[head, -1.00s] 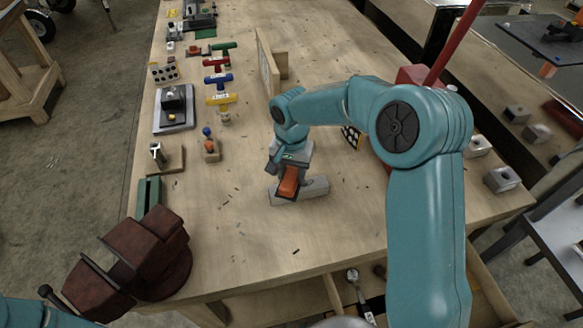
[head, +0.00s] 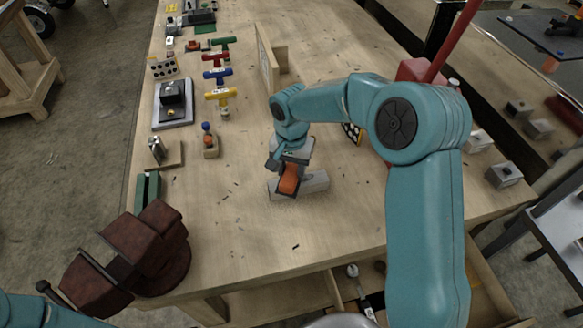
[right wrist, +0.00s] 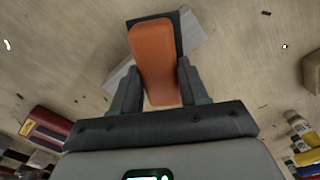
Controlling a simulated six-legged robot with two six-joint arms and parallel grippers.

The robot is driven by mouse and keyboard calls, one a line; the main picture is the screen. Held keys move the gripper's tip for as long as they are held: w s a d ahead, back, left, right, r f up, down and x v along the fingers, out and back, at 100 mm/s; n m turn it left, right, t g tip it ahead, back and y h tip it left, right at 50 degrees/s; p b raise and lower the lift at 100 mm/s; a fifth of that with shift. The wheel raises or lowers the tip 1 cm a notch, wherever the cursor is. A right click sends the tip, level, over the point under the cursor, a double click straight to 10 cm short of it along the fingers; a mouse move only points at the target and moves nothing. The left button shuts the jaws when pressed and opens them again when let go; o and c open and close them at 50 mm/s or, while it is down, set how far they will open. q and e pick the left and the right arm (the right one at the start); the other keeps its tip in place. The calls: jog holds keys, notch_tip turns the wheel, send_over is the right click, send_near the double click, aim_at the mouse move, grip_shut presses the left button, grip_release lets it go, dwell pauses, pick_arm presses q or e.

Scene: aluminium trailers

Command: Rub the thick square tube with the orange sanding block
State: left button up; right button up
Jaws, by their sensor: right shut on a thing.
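The orange sanding block (head: 288,179) is held in my right gripper (head: 287,172), which is shut on it. In the right wrist view the block (right wrist: 154,58) sits between the two dark fingers of the gripper (right wrist: 157,88). The thick square tube (head: 314,184) is a grey metal piece lying on the wooden workbench. The block is over the tube's left part and hides some of it; whether they touch is hard to tell. In the right wrist view the tube (right wrist: 192,42) shows behind the block. My left gripper is not in view; only a bit of teal arm shows at the lower left.
A dark red vise (head: 140,250) stands at the bench's near left corner. Coloured T-handled tools (head: 219,95) and small fixtures line the left side. An upright wooden board (head: 265,60) stands behind my right gripper. The bench (head: 235,240) is clear in front, apart from dark shavings.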

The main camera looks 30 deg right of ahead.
aim_at(317, 175)
jog(key=shift+f, duration=0.25)
jog(key=shift+d, duration=0.1)
jog(key=shift+s+d+r, duration=0.1)
jog(key=shift+s+d, duration=0.15)
jog(key=shift+d, duration=0.65)
jog(key=shift+s+d+r, duration=0.1)
jog(key=shift+s+d, duration=0.15)
jog(key=shift+d, duration=0.6)
jog(key=shift+s+d+f+b, duration=0.1)
jog(key=shift+s+d+b, duration=0.2)
jog(key=shift+d, duration=0.6)
jog(key=shift+s+d+f+b, duration=0.15)
jog(key=shift+d+b, duration=0.1)
jog(key=shift+d, duration=0.6)
jog(key=shift+a, duration=0.1)
